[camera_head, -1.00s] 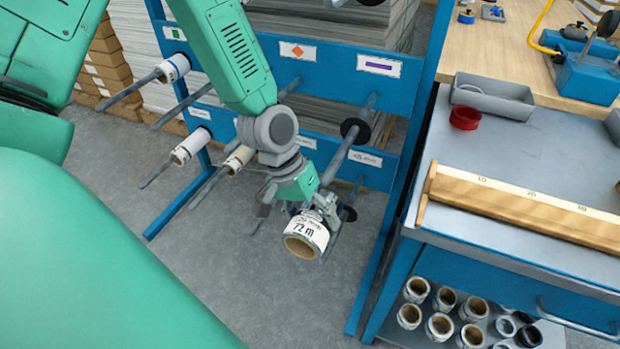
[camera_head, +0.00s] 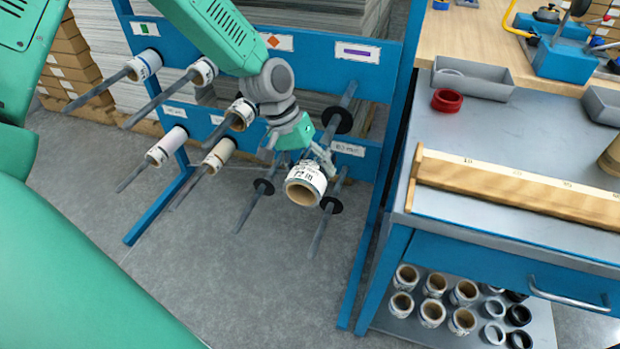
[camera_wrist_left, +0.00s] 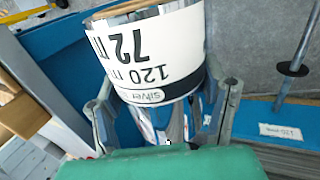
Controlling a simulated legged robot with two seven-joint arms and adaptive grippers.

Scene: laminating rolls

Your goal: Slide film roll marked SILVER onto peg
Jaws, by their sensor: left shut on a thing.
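The film roll (camera_head: 305,186) has a white label reading "72 m" and a brown core. In the left wrist view the roll (camera_wrist_left: 150,55) also shows "silver" and "120 m", upside down. My left gripper (camera_head: 305,163) is shut on it and holds it in the air in front of the blue rack (camera_head: 225,120). In the left wrist view the gripper's fingers (camera_wrist_left: 165,108) flank the roll. Empty pegs with black discs stand around the roll: an upper peg (camera_head: 338,120), a lower left peg (camera_head: 250,205) and a lower right peg (camera_head: 322,225). My right gripper is out of view.
Several other pegs at left carry rolls, such as a white roll (camera_head: 166,146). The rack's small labels are mostly unreadable. At right stands a workbench (camera_head: 540,150) with a wooden rail (camera_head: 520,187), a red ring (camera_head: 447,101) and a lower shelf of rolls.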

